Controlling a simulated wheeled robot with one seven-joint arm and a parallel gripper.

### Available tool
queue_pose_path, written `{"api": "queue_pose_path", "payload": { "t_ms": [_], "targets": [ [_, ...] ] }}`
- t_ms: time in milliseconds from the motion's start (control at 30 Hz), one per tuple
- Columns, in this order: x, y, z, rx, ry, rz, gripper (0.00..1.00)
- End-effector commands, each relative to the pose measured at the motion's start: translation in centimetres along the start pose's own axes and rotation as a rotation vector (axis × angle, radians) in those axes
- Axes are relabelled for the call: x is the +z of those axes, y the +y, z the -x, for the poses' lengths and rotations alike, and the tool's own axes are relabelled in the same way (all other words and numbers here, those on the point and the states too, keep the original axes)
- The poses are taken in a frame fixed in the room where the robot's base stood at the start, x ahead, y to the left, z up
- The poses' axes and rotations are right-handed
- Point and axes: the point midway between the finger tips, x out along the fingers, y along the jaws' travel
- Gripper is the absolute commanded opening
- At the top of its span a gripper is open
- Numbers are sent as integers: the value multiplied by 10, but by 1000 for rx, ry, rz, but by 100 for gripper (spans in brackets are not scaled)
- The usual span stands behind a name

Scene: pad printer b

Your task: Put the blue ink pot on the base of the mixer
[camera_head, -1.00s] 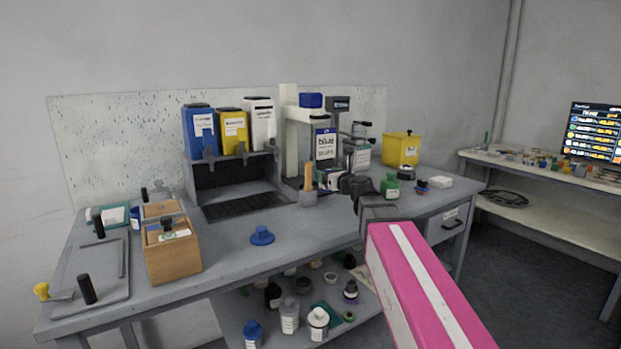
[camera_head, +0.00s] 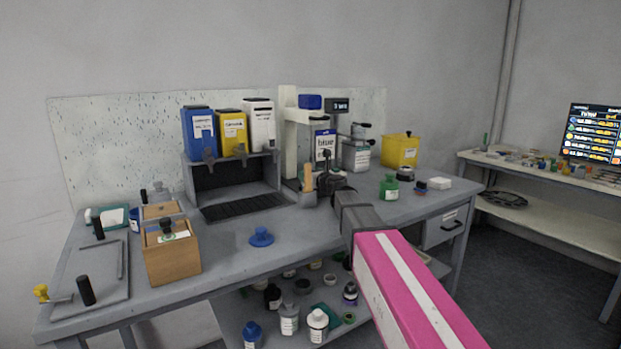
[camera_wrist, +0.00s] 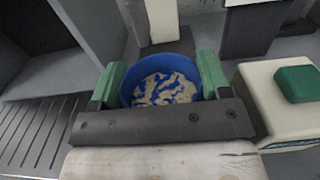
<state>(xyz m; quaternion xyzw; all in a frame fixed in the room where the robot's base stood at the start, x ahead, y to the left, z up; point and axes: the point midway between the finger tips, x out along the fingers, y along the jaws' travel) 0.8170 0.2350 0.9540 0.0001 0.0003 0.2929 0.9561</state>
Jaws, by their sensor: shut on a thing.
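The blue ink pot (camera_wrist: 160,84) is an open blue cup with blue and beige patches inside. In the wrist view it sits between the green fingers of my gripper (camera_wrist: 160,86), which is shut on it. In the head view my gripper (camera_head: 330,178) is in front of the mixer, and the pot is hidden. The mixer (camera_head: 291,140) is a white upright stand with a blue top block. Its white column (camera_wrist: 161,20) rises just beyond the pot in the wrist view. I cannot tell whether the pot touches the mixer's base.
A grey dispenser stand (camera_head: 236,185) with a slotted tray is left of the mixer. A white block with a green top piece (camera_wrist: 290,95) is right of the pot. A green jar (camera_head: 389,188) stands farther right.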

Motion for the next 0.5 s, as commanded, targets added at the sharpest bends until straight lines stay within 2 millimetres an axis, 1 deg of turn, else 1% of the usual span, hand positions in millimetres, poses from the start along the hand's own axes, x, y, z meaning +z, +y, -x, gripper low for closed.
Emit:
{"api": "queue_pose_path", "payload": {
  "t_ms": [33, 100, 500],
  "targets": [
    [-5, 0, 0, 0, 1, -1, 37],
    [-8, 0, 0, -1, 0, -1, 37],
    [-12, 0, 0, 0, -1, 0, 37]
  ]
}}
